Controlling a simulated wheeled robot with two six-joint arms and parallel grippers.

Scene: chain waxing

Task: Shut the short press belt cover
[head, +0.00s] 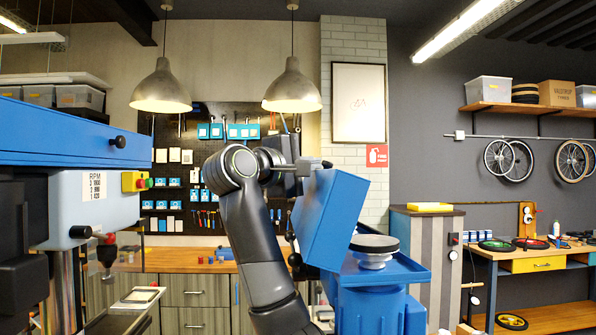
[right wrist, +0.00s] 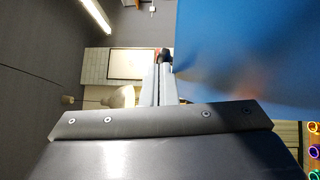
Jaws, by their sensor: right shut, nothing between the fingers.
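The short press belt cover (head: 332,219) is a blue box standing tilted up and open on the short blue press (head: 372,302). A dark round pulley (head: 374,243) shows uncovered beside it. My right gripper (head: 313,165) is at the cover's upper edge, shut with nothing in its fingers. In the right wrist view the shut fingers (right wrist: 163,85) lie close beside the blue cover (right wrist: 250,55); I cannot tell whether they touch. A small black rounded piece (right wrist: 165,54) shows at the fingertips. My left gripper is out of view.
A taller press with a long blue belt cover (head: 60,135) and a black knob stands at the left. A workbench (head: 180,262) and a tool board (head: 180,130) are behind. Pendant lamps (head: 292,92) hang above. A striped cabinet (head: 428,260) stands at the right.

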